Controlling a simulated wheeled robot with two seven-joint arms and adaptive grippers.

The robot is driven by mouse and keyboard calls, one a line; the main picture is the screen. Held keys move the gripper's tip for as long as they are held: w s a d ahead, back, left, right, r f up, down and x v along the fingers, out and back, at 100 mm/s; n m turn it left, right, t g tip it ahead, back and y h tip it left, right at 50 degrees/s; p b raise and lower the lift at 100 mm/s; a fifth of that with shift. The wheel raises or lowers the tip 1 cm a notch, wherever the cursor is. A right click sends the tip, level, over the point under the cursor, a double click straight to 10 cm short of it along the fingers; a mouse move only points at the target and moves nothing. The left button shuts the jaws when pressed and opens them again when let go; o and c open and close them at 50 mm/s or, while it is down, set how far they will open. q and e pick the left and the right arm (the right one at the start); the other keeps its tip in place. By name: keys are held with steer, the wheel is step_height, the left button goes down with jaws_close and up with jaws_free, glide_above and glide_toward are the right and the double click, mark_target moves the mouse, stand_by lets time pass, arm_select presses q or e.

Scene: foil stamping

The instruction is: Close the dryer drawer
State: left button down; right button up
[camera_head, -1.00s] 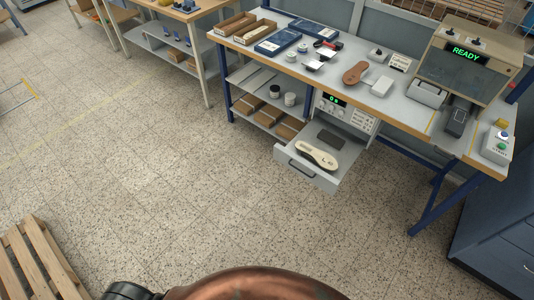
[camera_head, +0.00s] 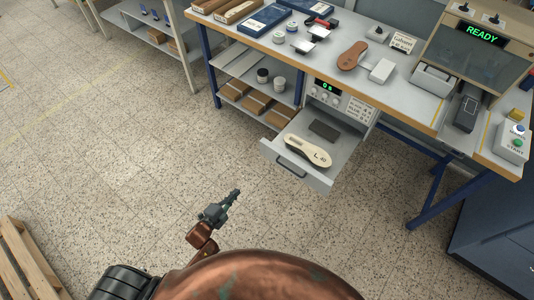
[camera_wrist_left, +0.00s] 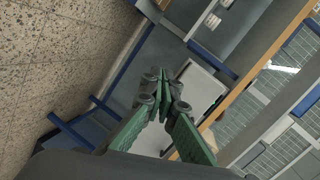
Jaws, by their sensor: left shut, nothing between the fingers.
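The dryer drawer (camera_head: 342,173) is pulled out below the workbench, under the dryer's control panel (camera_head: 338,100) with its green display. A pale insole (camera_head: 307,151) marked "L 40" and a dark pad (camera_head: 324,129) lie in the drawer. The drawer's dark handle (camera_head: 290,168) is on its front face. My left gripper (camera_head: 235,193) is shut and empty, in front of the drawer and to its lower left, apart from it. In the left wrist view its green fingers (camera_wrist_left: 167,80) meet at the tips. My right gripper is not in view.
The workbench (camera_head: 405,99) holds a brown sole (camera_head: 352,55), blue trays (camera_head: 264,19) and a stamping machine (camera_head: 478,45) reading READY. Shelves with boxes (camera_head: 257,102) stand left of the drawer. A wooden pallet (camera_head: 22,262) lies at lower left. The floor before the drawer is clear.

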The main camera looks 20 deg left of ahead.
arm_select(q)
steer(key=w+d+r+m+t+h, duration=0.2)
steer(key=w+d+r+m, duration=0.15)
steer(key=r, duration=0.65)
steer(key=m+h+b, duration=0.1)
steer(key=m+b, duration=0.1)
steer(key=b, duration=0.2)
glide_toward(269, 148)
steer(key=shift+n+t, duration=0.25)
steer(key=shift+t, duration=0.15)
steer(key=x, duration=0.5)
steer(key=shift+w+d+f, duration=0.25)
steer(key=shift+d+f, duration=0.05)
steer(key=shift+d, duration=0.1)
steer(key=shift+w+d, duration=0.1)
steer(key=shift+w, duration=0.4)
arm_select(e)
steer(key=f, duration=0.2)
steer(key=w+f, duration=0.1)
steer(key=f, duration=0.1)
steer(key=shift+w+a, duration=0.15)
arm_select(q)
steer(key=shift+r, duration=0.15)
